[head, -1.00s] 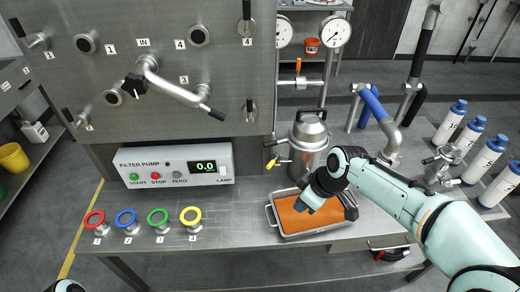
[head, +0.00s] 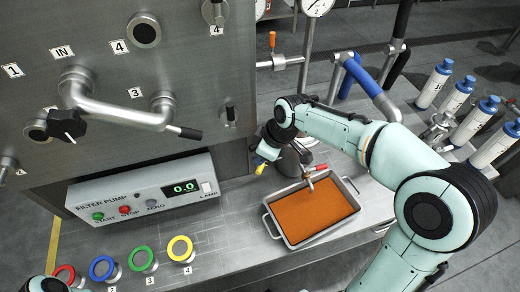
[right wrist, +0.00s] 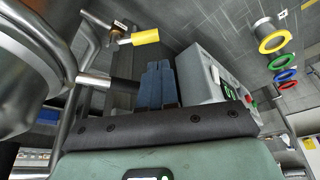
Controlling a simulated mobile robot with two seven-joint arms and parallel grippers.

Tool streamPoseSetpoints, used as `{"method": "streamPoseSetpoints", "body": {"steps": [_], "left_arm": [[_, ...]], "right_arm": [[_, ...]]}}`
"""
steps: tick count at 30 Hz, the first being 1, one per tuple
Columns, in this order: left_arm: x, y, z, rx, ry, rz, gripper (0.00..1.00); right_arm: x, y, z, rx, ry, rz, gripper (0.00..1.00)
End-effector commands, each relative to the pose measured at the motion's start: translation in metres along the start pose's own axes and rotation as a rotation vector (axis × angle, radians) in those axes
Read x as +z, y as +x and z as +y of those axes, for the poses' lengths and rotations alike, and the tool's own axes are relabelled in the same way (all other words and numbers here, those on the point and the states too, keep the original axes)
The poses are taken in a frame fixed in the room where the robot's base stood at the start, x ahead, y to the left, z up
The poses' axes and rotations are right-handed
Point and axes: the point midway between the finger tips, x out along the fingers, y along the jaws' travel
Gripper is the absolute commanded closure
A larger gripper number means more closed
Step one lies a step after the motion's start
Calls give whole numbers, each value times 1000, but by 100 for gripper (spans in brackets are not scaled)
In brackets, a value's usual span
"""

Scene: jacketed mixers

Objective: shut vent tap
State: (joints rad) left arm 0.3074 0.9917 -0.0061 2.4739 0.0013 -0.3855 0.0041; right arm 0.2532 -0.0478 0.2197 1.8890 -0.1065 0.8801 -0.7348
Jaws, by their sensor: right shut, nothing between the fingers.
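A small tap with a yellow handle (head: 261,165) shows at the left of the steel vessel (head: 289,160), which my right arm partly hides in the head view. I cannot tell from a label whether it is the vent tap. In the right wrist view the yellow handle (right wrist: 145,36) sticks out sideways from a small brass-coloured fitting on a pipe. My right gripper (head: 267,151) is shut and empty, close to the yellow handle. In the wrist view its blue fingers (right wrist: 160,80) are together, and the handle appears just beyond their tips; contact is unclear. My left gripper is out of view.
A tray (head: 267,221) of orange contents lies on the bench below a red-handled tap (head: 320,167). The filter pump box (head: 140,190) and coloured rings (head: 180,249) are left. An orange-handled valve (head: 272,40) is behind. Several white bottles (head: 433,85) stand right.

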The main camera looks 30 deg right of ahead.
Motion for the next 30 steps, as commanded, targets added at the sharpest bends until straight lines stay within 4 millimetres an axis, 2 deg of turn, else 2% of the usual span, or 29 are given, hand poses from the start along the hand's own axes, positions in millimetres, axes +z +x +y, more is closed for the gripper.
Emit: {"method": "streamPoseSetpoints", "body": {"steps": [1,6,12,30], "left_arm": [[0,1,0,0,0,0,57],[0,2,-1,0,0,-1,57],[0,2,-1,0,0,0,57],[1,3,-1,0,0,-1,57]], "right_arm": [[1,12,-1,-5,1,-3,100],[0,40,0,-3,0,-1,100],[0,58,0,-1,0,-1,100],[2,59,0,-10,-27,0,100]]}}
